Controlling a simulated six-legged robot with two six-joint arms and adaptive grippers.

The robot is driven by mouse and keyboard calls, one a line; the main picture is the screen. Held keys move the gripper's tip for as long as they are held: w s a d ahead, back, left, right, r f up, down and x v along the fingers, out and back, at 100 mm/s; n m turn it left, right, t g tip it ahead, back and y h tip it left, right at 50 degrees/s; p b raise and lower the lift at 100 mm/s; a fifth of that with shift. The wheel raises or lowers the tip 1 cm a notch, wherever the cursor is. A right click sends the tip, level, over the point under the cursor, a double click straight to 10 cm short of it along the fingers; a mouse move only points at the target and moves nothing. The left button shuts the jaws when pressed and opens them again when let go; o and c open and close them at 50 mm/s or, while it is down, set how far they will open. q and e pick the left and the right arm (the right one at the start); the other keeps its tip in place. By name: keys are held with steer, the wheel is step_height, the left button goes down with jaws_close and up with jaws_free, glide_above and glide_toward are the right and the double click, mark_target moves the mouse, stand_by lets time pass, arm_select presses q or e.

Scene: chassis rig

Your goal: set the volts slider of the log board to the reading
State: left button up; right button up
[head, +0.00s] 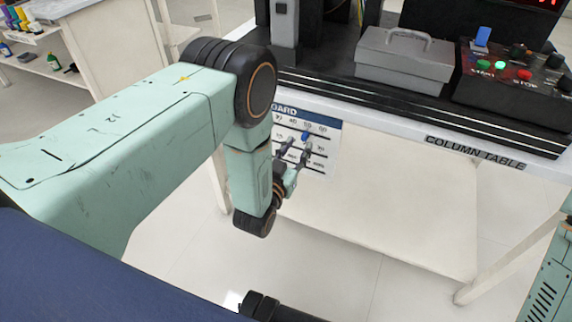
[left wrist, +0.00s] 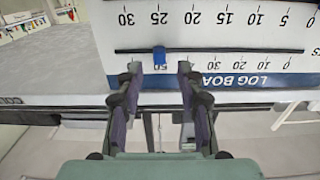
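The log board (head: 325,160) hangs on the front of the column table, and it shows upside down in the left wrist view (left wrist: 290,62). Its blue slider knob (left wrist: 159,60) sits on a dark slot between two number rows, by the 25 of one row and the 50 of the other. The knob also shows in the head view (head: 305,136). My left gripper (left wrist: 159,70) is open, with its fingertips on either side of the knob and a gap at each side. Contact with the board is not clear. My right gripper is out of view.
The column table (head: 400,122) carries a grey toolbox (head: 405,62) and a control box (head: 510,80) with buttons. A red display (head: 541,3) is cut off at the top edge, so its reading is not legible. Floor below the board is clear.

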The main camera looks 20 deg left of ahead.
arm_select(q)
steer(key=s, duration=0.8)
steer(key=shift+s+a, duration=0.35)
steer(key=shift+s, duration=0.05)
steer(key=s+a+f+g, duration=0.2)
steer(key=s+f+g, duration=0.8)
steer(key=s+f, duration=0.3)
steer(key=s+a+r+g+p, duration=0.1)
steer(key=s+g, duration=0.3)
steer(key=s, duration=0.5)
steer(key=s+a+r+n+g+y+p, duration=0.1)
steer(key=s+r+g, duration=0.3)
steer(key=s, duration=0.6)
steer(key=shift+a+r+p, duration=0.15)
steer(key=shift+a+p, duration=0.1)
steer(key=shift+p, duration=0.3)
